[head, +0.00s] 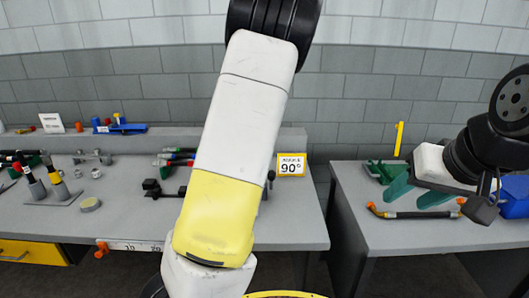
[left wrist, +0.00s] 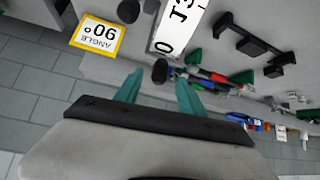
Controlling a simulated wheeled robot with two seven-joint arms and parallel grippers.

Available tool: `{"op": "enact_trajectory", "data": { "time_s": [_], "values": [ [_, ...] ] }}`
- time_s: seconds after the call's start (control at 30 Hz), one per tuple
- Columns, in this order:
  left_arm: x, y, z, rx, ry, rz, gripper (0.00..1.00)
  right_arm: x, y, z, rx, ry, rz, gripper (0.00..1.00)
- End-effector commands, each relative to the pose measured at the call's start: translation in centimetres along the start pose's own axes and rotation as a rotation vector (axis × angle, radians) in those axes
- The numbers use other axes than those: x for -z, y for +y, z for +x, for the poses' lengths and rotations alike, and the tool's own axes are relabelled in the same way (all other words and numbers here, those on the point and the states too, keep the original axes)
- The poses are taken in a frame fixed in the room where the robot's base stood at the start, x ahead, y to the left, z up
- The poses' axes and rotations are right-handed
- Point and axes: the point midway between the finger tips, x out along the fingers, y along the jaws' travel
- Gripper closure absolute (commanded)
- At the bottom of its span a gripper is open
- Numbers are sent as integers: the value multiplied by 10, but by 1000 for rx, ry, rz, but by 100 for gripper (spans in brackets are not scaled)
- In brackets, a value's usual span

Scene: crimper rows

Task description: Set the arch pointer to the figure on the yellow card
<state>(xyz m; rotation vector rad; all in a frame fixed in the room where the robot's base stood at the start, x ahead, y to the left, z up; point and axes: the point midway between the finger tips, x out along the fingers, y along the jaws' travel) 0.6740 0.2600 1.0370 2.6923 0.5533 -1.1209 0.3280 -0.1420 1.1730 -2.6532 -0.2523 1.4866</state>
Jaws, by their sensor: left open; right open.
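The yellow-edged card (head: 291,165) reads 90° and stands at the table's back right; it also shows upside down in the left wrist view (left wrist: 97,36), with the word ANGLE. My left gripper (left wrist: 158,84) is open, its teal fingers spread. A dark round knob (left wrist: 160,70) appears between its fingertips; I cannot tell whether they touch. A white plate with black characters (left wrist: 180,22) lies beyond the knob. I cannot make out the arch pointer's reading. In the head view my left arm hides the middle of the table and the left gripper. My right gripper (head: 416,193) is open.
A bent dark bar with orange ends (head: 415,214) lies under the right gripper on the right table (head: 445,234). A numbered strip (head: 137,246) with an orange knob (head: 102,248) is on the left table's front edge. Tools crowd the left table; a gap separates the tables.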

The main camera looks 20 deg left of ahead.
Motion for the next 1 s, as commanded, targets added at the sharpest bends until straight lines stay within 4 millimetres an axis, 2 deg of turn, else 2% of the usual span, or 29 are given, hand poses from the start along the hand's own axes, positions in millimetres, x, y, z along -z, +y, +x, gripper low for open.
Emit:
{"op": "enact_trajectory", "data": {
  "time_s": [0.1, 0.3, 0.77, 0.87, 1.0],
  "values": [
    [0, 2, -22, -5, 1, -1, 53, 0, 0, 0, 0, 0, 0, 50],
    [0, 1, -41, -2, 1, 0, 53, 0, 0, 0, 0, 0, 0, 50],
    [-2, -2, -46, -1, -6, -4, 53, 0, 0, 0, 0, 0, 0, 50],
    [-11, -7, -51, -13, -40, -25, 53, 0, 0, 0, 0, 0, 0, 50],
    [-35, -17, -77, -64, -137, -65, 53, 0, 0, 0, 0, 0, 0, 50]
  ]
}}
